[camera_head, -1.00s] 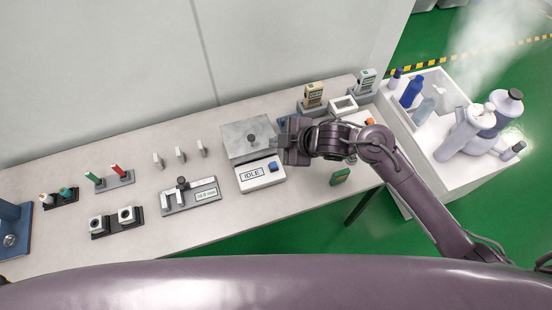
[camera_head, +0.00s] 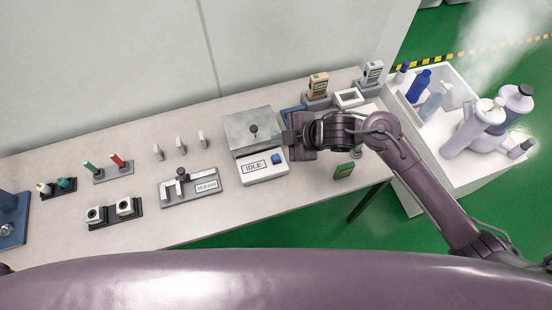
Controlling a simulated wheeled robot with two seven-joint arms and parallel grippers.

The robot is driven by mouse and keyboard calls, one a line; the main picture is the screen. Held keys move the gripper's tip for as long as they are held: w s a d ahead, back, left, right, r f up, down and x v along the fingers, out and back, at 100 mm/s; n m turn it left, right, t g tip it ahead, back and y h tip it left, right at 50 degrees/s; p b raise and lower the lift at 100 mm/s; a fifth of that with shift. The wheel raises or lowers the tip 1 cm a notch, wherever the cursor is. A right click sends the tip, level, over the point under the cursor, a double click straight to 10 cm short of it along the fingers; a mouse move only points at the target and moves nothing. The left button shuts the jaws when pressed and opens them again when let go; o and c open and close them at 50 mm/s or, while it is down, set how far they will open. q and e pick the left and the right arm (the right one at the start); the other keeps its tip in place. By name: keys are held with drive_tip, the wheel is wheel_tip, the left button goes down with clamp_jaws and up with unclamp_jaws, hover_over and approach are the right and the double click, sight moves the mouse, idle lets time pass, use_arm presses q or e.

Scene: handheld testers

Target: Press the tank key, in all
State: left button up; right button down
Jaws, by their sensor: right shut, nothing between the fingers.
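The tank is a grey box with a lid and a dark knob (camera_head: 253,130), on a white front unit (camera_head: 249,180). Its display (camera_head: 254,167) reads IDLE. The blue key (camera_head: 276,158) sits at the right of the display and is in plain view. My right gripper (camera_head: 289,138) is shut and empty, at the right side of the tank, just beyond and right of the blue key. It appears apart from the key; its height above the tank is hard to tell. My left gripper is not in view.
A caliper-like gauge (camera_head: 190,188) lies left of the tank. A green handheld tester (camera_head: 343,171) lies right of it, near the front edge. Two testers stand in docks at the back, one beige (camera_head: 318,87). A white tray (camera_head: 462,168) with bottles is far right.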

drive_tip(key=b, duration=0.3)
hover_over(280, 159)
wheel_tip(280, 159, down, 5)
drive_tip(key=shift+r, duration=0.2)
drive_tip(key=shift+f+b, duration=0.7)
drive_tip(key=shift+f, duration=0.05)
idle(0.9)
drive_tip(key=shift+f, duration=0.4)
drive_tip(key=shift+f+b, duration=0.55)
idle(0.6)
idle(0.3)
drive_tip(key=shift+r+p, duration=1)
